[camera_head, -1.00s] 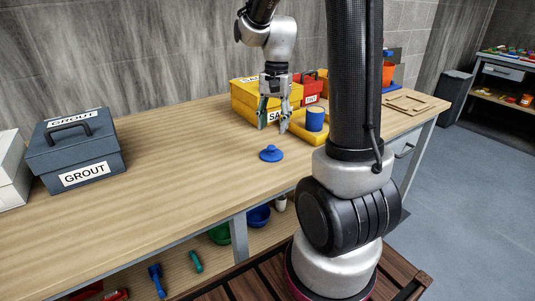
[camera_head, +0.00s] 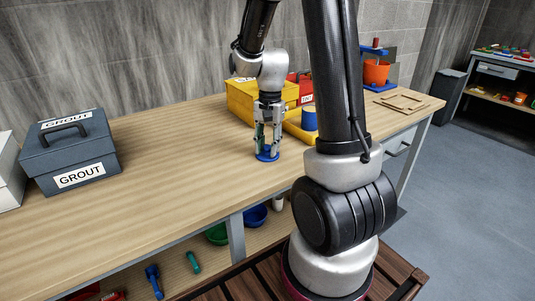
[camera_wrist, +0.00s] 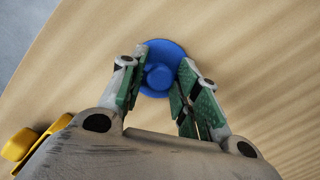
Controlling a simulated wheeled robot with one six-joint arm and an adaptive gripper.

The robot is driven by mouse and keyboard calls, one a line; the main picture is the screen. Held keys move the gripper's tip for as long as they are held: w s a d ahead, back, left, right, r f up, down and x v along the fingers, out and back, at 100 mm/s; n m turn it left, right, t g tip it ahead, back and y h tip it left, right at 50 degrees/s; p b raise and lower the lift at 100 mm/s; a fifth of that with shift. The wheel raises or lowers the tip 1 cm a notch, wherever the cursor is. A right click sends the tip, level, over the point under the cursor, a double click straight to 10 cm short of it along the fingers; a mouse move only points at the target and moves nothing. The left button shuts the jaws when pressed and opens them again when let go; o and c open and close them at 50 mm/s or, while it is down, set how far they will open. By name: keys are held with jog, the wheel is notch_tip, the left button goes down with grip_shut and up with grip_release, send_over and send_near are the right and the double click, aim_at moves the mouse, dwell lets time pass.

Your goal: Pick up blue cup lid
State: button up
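The blue cup lid (camera_head: 267,156) lies flat on the wooden table. In the wrist view the lid (camera_wrist: 172,52) is a round blue disc with a raised round knob in its middle. My gripper (camera_head: 268,148) points down directly over the lid. In the wrist view my gripper (camera_wrist: 162,84) is open, with its green-padded fingers on either side of the knob. A gap shows between the right finger and the knob; the left finger is very close to it, and I cannot tell whether it touches. A blue cup (camera_head: 309,118) stands on a yellow tray behind and to the right.
A yellow box (camera_head: 240,100) and a red box (camera_head: 306,84) stand behind my gripper. The yellow tray (camera_head: 296,131) is close on the right. A grey grout box (camera_head: 70,150) stands far left. The table (camera_head: 170,150) between is clear.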

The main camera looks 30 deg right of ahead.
jog(key=shift+c, duration=1.3)
